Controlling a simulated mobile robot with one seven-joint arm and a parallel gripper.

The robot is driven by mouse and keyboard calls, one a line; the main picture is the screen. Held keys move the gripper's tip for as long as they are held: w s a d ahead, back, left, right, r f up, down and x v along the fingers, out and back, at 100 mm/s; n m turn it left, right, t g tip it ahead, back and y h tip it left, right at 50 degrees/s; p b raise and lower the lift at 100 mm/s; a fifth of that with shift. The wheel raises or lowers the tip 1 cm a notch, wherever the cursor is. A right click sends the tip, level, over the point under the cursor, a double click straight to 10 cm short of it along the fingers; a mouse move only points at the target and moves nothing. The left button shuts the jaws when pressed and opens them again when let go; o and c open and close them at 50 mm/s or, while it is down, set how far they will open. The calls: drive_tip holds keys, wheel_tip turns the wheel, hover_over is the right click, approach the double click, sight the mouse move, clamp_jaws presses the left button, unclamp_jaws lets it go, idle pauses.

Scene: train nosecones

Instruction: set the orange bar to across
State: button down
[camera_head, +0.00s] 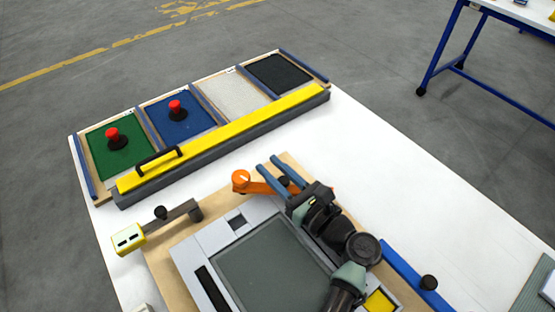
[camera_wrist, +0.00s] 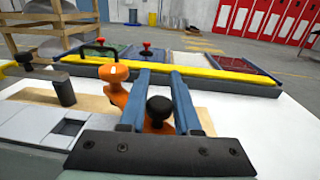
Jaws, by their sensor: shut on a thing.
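The orange bar (camera_head: 258,187) lies along the far edge of a wooden board. Its round orange end (camera_head: 241,178) is at the left, and the bar runs right, partly hidden under my gripper. In the wrist view the orange bar (camera_wrist: 115,90) shows left of and behind the fingers. My gripper (camera_head: 268,163) has its two blue fingers over the bar, pointing toward the yellow rail. In the wrist view my gripper (camera_wrist: 160,72) is closed around a black knob (camera_wrist: 158,108), which appears to stand on the bar.
A yellow rail (camera_head: 225,137) with a black handle lies beyond the bar, before several coloured trays (camera_head: 232,95). A grey lever with a yellow block (camera_head: 128,239) is at the left. A grey panel (camera_head: 265,265) is nearer. A blue bar (camera_head: 405,270) lies at the right.

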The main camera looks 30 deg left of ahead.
sight(285, 185)
drive_tip(key=shift+s+d+n+g, duration=0.15)
drive_tip(key=shift+s+n+g, duration=0.25)
drive_tip(key=shift+g, duration=0.2)
drive_tip(key=c, duration=0.6)
unclamp_jaws()
drive_tip(key=v, duration=0.7)
drive_tip(key=shift+d+f, duration=0.1)
drive_tip(key=shift+d, duration=0.2)
